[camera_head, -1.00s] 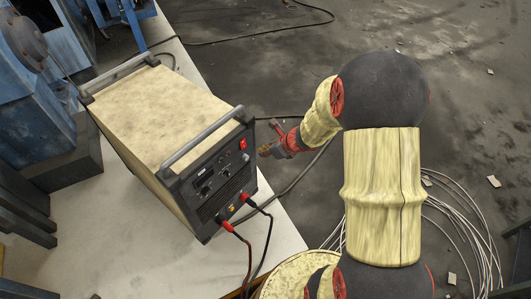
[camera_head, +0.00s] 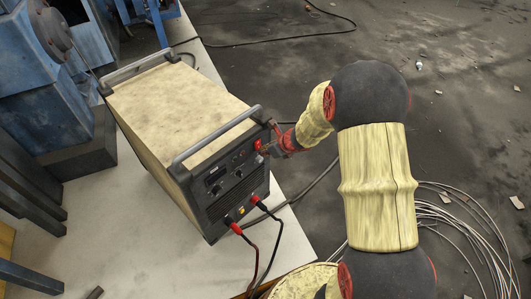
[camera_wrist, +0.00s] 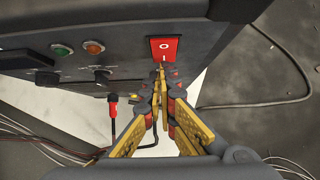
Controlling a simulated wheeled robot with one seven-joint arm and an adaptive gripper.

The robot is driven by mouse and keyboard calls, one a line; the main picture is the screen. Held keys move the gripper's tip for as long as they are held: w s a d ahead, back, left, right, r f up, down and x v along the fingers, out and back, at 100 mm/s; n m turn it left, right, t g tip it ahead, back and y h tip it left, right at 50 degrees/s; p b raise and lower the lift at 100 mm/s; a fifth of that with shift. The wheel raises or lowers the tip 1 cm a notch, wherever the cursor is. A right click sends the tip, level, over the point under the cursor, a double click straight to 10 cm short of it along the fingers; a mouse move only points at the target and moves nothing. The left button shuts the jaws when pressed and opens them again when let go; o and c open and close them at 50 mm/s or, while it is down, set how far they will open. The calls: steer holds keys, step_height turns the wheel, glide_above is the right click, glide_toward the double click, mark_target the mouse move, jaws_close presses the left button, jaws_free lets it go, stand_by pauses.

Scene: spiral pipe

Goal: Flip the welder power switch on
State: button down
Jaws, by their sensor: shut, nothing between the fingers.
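The welder (camera_head: 180,115) is a cream box with a dark front panel and two grey handles, standing on a pale table. Its red rocker power switch (camera_wrist: 165,48) is at the panel's upper right, marked O and I. The switch also shows in the head view (camera_head: 258,145), beside my gripper. My gripper (camera_wrist: 160,72) is shut and empty. Its fingertips are at the lower edge of the switch, by the I mark; I cannot tell whether they touch. Which way the rocker is tilted is unclear.
Green and orange indicators (camera_wrist: 93,47) and knobs sit left of the switch. Cables with red plugs (camera_head: 236,229) hang from the panel's lower part. The pale table (camera_head: 150,262) ends just right of the welder. A wire coil (camera_head: 460,230) lies on the floor.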

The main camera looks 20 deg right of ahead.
steer(key=shift+w+a+f, duration=0.15)
steer(key=shift+w+f, duration=0.1)
steer(key=shift+w, duration=0.1)
steer(key=shift+r, duration=0.2)
steer(key=shift+r+p, duration=0.55)
steer(key=shift+r, duration=0.2)
